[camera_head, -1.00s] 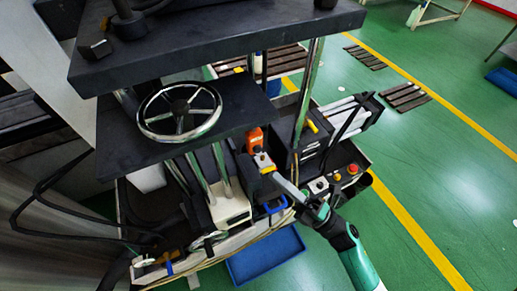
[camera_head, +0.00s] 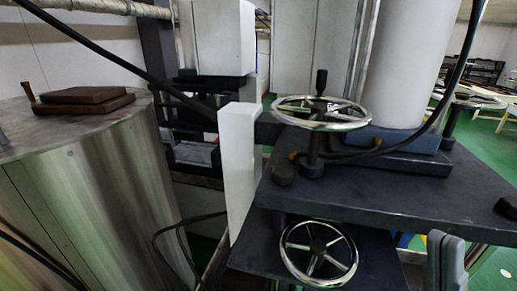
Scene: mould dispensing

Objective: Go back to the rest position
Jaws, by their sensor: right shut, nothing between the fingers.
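My right gripper (camera_head: 447,262) shows as a grey, partly cut-off shape at the lower right edge of the head view, in front of the dark machine. It is shut and empty. Most of that arm is below the frame. My left gripper is not in view.
The dark upper plate (camera_head: 390,195) of the machine carries a chrome handwheel (camera_head: 322,112) and a pale cylinder (camera_head: 400,65). A second handwheel (camera_head: 318,252) sits lower. A steel drum (camera_head: 90,190) with a brown block (camera_head: 85,98) stands left. Green floor shows at right.

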